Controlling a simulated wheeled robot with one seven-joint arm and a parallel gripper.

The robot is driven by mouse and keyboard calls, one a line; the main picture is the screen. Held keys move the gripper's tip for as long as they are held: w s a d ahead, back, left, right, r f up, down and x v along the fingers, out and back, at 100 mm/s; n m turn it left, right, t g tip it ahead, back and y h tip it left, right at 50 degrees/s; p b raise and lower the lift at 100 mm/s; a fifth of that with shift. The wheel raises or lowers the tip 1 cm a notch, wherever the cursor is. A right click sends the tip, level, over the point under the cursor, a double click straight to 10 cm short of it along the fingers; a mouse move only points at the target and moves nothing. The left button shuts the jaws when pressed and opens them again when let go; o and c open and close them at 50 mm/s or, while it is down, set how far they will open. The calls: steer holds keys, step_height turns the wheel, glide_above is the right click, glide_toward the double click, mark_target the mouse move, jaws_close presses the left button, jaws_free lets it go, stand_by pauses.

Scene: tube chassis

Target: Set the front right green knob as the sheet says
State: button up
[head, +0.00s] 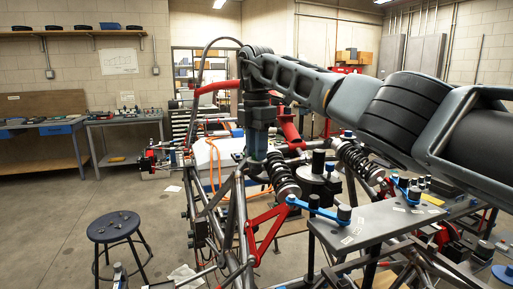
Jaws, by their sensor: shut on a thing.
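My gripper (257,154) points straight down at the front of the tube chassis (238,215), just left of a coil-over shock (283,181). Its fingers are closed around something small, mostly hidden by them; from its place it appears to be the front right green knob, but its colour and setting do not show. A sheet with a line drawing (119,61) hangs on the back wall, too small to read. I cannot tell whether it is the sheet of the task.
My arm crosses the upper right. A grey plate with blue brackets (375,222) and red suspension arms (266,226) crowd the area right of and below my gripper. A round stool (114,226) stands at left. The floor between stool and benches is mostly clear.

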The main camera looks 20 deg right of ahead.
jaws_close()
steer(key=shift+n, duration=0.3)
steer(key=n, duration=0.3)
steer(key=shift+n, duration=2)
steer(key=o, duration=0.8)
jaws_free()
steer(key=shift+r, duration=0.1)
